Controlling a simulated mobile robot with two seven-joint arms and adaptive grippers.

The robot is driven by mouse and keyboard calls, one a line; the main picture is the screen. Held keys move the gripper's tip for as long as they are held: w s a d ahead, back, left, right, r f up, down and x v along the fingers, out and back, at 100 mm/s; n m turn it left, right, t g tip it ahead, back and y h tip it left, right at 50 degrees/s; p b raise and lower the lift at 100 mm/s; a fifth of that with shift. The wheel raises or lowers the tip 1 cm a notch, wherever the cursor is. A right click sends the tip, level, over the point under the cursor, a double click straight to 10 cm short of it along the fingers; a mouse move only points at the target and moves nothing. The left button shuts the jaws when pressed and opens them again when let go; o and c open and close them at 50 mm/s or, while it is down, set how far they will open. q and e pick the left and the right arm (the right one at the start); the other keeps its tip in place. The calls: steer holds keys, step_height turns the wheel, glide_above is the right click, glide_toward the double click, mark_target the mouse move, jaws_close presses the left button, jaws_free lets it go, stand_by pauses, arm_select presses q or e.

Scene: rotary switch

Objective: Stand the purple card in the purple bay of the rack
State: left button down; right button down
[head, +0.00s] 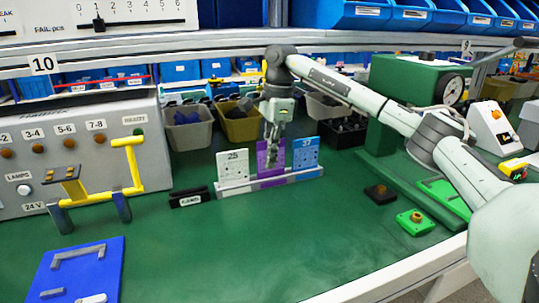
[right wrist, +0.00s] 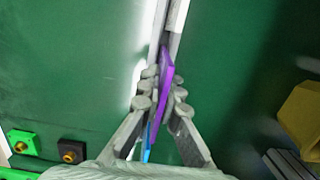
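The light grey rack (head: 230,189) stands on the green table and has a purple patch (head: 271,183) at its middle bay. A white card marked 25 (head: 234,167) stands in its left bay and a blue card marked 37 (head: 306,154) in its right bay. The purple card (head: 264,160) is upright at the middle bay; I cannot tell whether its lower edge is seated. My right gripper (head: 272,148) holds the card from above. In the right wrist view, the purple card (right wrist: 166,85) lies between the fingers (right wrist: 164,78). My left gripper is out of view.
A black label block (head: 189,197) lies left of the rack. Bins (head: 240,128) stand behind it. A green press (head: 405,92) and small button blocks (head: 416,222) are to the right. A blue board (head: 78,270) lies front left. The front middle is clear.

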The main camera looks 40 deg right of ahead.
steer(key=shift+f, duration=0.55)
steer(key=c, duration=1.6)
jaws_free()
steer(key=shift+c, duration=0.2)
steer(key=r, duration=0.4)
steer(key=d+r, duration=0.1)
steer(key=r, duration=0.7)
steer(key=shift+s+d, duration=0.15)
steer(key=shift+d, duration=0.05)
step_height(320, 180, up, 9)
steer(key=p, duration=0.1)
